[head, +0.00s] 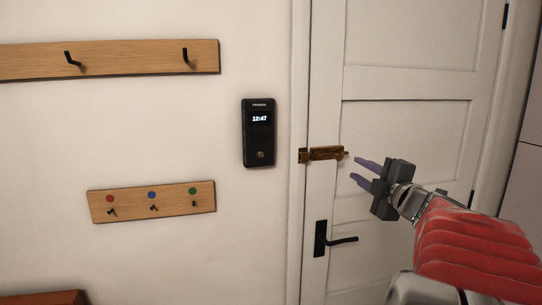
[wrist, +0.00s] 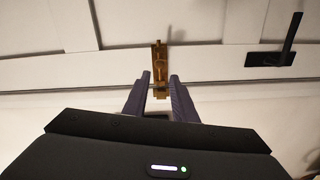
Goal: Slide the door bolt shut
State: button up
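The brass door bolt (head: 325,154) is mounted on the left edge of the white door (head: 405,60), above the black door handle (head: 335,239). A small brass piece sits at the door frame on its left end, and a small knob shows at its right end. The bolt also shows in the wrist view (wrist: 159,58), beyond my fingertips. My gripper (head: 357,170) is open and empty, just right of the bolt, with its two purple fingers pointing left toward it. In the wrist view my gripper (wrist: 160,75) has a clear gap between its fingers, in line with the bolt.
The handle sticks out below the bolt and also shows in the wrist view (wrist: 288,45). A black intercom (head: 258,132) hangs on the wall left of the door frame. A key rack (head: 152,202) and a coat rack (head: 120,60) are farther left. The door panel around the bolt is otherwise bare.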

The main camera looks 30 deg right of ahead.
aim_at(340, 159)
jog(key=x, duration=1.3)
jog(key=shift+s, duration=0.1)
jog(key=shift+c, duration=0.4)
grip_shut()
jog(key=shift+f, duration=0.1)
